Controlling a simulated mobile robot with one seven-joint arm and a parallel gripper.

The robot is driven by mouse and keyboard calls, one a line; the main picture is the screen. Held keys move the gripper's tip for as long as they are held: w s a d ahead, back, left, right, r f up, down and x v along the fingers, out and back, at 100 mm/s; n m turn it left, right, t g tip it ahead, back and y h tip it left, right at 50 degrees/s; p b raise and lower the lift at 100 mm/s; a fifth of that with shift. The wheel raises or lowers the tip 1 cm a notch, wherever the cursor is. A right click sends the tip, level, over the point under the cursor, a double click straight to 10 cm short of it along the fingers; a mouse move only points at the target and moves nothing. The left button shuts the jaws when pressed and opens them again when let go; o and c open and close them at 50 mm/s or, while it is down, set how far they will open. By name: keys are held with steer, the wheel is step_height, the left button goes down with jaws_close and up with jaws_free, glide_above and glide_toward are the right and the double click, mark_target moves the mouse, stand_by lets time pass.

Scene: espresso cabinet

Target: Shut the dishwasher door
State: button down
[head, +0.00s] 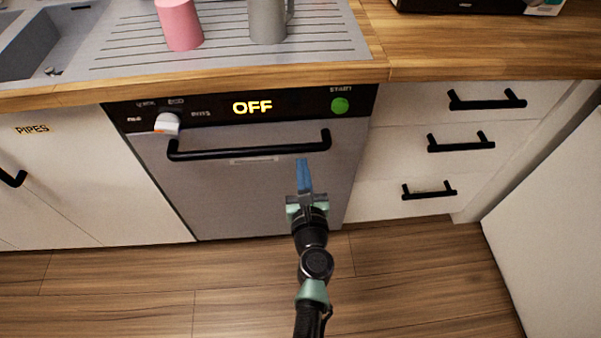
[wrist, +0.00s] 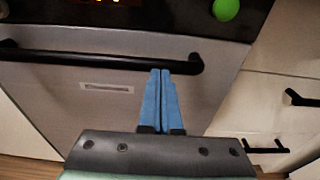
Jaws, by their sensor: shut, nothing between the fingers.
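The dishwasher door (head: 240,190) is a grey metal front that stands upright, about in line with the cabinet fronts beside it. It also shows in the wrist view (wrist: 105,110). Its black bar handle (head: 250,149) runs across the top, below a dark panel (head: 225,107) reading OFF. My gripper (head: 303,162) is shut and empty, its blue fingers together. The fingertips appear just below the right part of the handle. In the wrist view, the fingertips (wrist: 161,72) overlap the handle's right end (wrist: 190,65). I cannot tell whether they touch the door.
White drawers (head: 455,145) with black handles stand to the right, and a white PIPES cabinet (head: 60,180) to the left. Above are a wooden counter (head: 470,45) and a drainboard with a pink cup (head: 180,25) and a grey mug (head: 267,20). The wooden floor (head: 420,280) is clear.

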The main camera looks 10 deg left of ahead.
steer(key=r+p+v, duration=0.1)
steer(key=v, duration=1)
steer(key=w+a+r+n+t+y, duration=0.25)
steer(key=r+n, duration=0.85)
steer(key=r, duration=0.7)
steer(key=w+a+r+n+t+y, duration=0.1)
steer(key=w+r+n+t, duration=0.15)
steer(key=r+n, duration=1.2)
steer(key=s+d+r+n+t+h, duration=0.2)
steer(key=s+d+r+h, duration=0.15)
steer(key=r, duration=0.55)
steer(key=s+d+r+n+t+h, duration=0.25)
steer(key=s+r, duration=0.25)
steer(key=r, duration=0.4)
steer(key=s+d+r+n+t+h, duration=0.2)
steer(key=s+d+r+n, duration=0.15)
steer(key=r, duration=0.55)
step_height(320, 180, up, 19)
steer(key=p, duration=1.9)
steer(key=shift+a+f+m, duration=0.15)
steer(key=shift+a+m, duration=0.2)
steer(key=shift+a, duration=0.1)
